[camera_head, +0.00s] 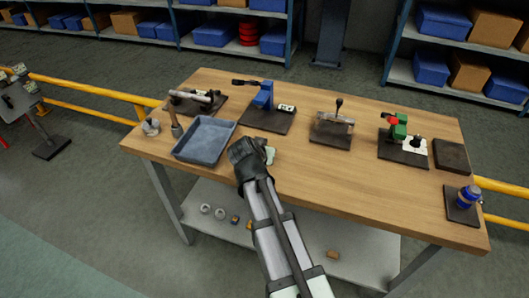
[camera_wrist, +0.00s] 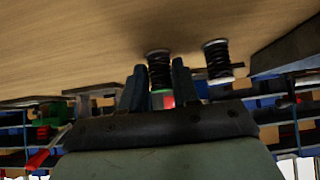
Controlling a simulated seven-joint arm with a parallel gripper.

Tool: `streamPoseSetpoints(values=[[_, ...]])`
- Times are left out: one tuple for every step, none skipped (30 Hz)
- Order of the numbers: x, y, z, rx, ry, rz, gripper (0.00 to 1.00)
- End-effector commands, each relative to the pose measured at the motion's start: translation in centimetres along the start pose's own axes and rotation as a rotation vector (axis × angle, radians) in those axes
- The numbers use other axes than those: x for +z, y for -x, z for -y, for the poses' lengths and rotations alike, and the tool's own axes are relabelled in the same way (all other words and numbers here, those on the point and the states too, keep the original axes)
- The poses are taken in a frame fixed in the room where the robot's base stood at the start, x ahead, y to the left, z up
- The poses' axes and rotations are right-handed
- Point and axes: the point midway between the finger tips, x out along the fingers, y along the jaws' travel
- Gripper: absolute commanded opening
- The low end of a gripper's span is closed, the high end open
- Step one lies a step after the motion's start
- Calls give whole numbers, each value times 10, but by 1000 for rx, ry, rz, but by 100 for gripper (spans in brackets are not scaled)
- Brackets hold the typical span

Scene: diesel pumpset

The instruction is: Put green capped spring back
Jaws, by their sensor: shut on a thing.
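In the wrist view my gripper (camera_wrist: 159,82) is shut on a dark coil spring (camera_wrist: 159,70) between its two fingers. A green band and a red patch show at the spring's lower end in that picture. A second dark coil spring (camera_wrist: 217,60) stands just right of the fingers, apart from them, with a light end at the wood surface. In the head view my gripper (camera_head: 247,153) is low over the front left of the table, right of the blue tray. My arm and gripper hide the held spring there.
The blue tray (camera_head: 205,138) looks empty. Along the table (camera_head: 300,163) stand a blue press (camera_head: 263,95), a lever fixture (camera_head: 335,128), a green fixture (camera_head: 399,128), a dark block (camera_head: 451,155) and a blue cylinder (camera_head: 467,196). The middle front wood is clear.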

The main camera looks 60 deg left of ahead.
Motion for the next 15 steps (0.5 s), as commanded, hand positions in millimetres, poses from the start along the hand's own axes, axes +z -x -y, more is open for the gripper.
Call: streamPoseSetpoints(values=[[0, 0, 0, 0, 0, 0, 10], [0, 0, 0, 0, 0, 0, 10], [0, 0, 0, 0, 0, 0, 10], [0, 0, 0, 0, 0, 0, 10], [0, 0, 0, 0, 0, 0, 10], [0, 0, 0, 0, 0, 0, 10], [0, 0, 0, 0, 0, 0, 10], [0, 0, 0, 0, 0, 0, 10], [0, 0, 0, 0, 0, 0, 10], [0, 0, 0, 0, 0, 0, 31], [0, 0, 0, 0, 0, 0, 34], [0, 0, 0, 0, 0, 0, 38], [0, 0, 0, 0, 0, 0, 41], [0, 0, 0, 0, 0, 0, 44], [0, 0, 0, 0, 0, 0, 48]])
